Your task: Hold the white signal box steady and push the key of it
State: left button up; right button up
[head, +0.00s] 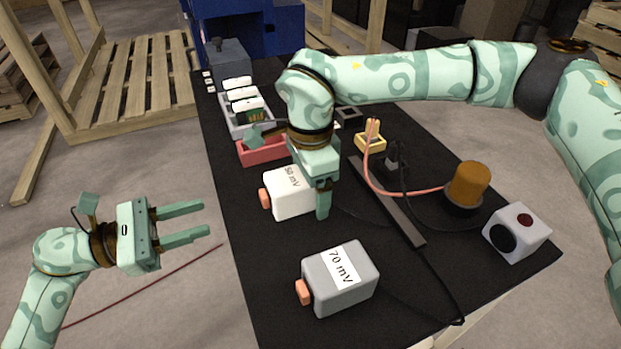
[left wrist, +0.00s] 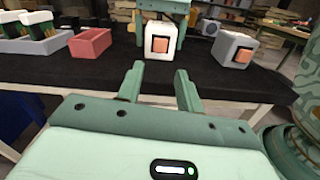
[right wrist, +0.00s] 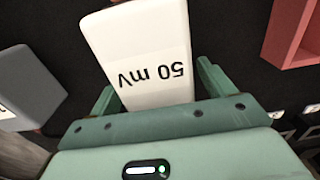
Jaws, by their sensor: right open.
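The white signal box (head: 292,203), labelled "50 mV", sits on the black table with its orange key (head: 264,198) facing left. In the left wrist view the key (left wrist: 160,45) faces my left gripper. My right gripper (head: 320,213) is above the white box, open, with one finger down on the box's near right side. In the right wrist view its fingers (right wrist: 154,85) stand on both sides of the box; firm contact cannot be told. My left gripper (head: 206,218) is open and empty, left of the table, apart from the key and pointing toward it.
A grey box (head: 340,283) labelled "70 mV" with its own orange key stands nearer. A red tray (head: 262,152) lies behind the white box. A black bar (head: 388,200), cables, an orange lamp (head: 467,185) and a white button box (head: 516,233) are at right.

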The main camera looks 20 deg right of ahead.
jog(key=c, duration=1.2)
pick_arm(q)
grip_shut()
pick_arm(e)
jog(key=shift+c, duration=0.2)
dwell(0.4)
